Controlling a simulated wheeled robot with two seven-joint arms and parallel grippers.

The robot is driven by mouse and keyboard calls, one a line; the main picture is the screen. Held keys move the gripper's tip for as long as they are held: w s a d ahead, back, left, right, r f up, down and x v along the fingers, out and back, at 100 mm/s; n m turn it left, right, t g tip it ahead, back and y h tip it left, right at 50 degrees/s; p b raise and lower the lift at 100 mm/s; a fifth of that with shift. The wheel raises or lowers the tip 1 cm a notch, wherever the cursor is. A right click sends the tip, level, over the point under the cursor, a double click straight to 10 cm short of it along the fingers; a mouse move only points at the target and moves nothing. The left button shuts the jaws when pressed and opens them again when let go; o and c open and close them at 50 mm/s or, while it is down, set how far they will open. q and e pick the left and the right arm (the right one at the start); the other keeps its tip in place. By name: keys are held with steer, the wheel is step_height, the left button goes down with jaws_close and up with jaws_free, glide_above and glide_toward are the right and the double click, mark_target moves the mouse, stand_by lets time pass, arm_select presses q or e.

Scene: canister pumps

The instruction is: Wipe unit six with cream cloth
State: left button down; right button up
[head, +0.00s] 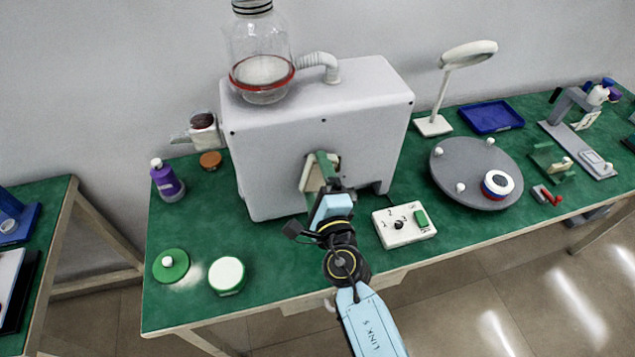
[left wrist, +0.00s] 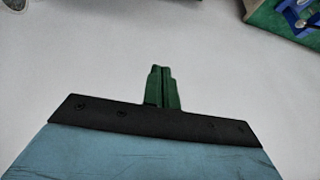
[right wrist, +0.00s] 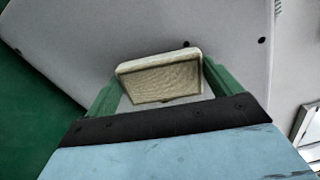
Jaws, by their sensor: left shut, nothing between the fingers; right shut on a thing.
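The large white pump unit (head: 300,135) stands on the green bench with a glass jar (head: 262,66) on top. I see no number on it. My right gripper (head: 323,168) is in front of the unit's front face, shut on a cream cloth pad (right wrist: 160,80). The cloth also shows in the head view (head: 308,178), partly hidden by the gripper. It is at or very near the white face; I cannot tell whether it touches. My left gripper (left wrist: 162,72) is shut and empty in the left wrist view, over a pale floor or wall.
A control box (head: 404,225) sits right of my right arm. A grey turntable (head: 478,150), lamp (head: 434,125) and blue tray (head: 492,117) are further right. A purple bottle (head: 167,182), green disc (head: 171,264) and white-topped round container (head: 227,275) stand left. Pale powder lies between the last two.

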steer(key=shift+w+a+r, duration=0.15)
steer(key=shift+w, duration=0.05)
stand_by(1.5)
steer(key=shift+s, duration=0.5)
steer(key=shift+v, duration=2.5)
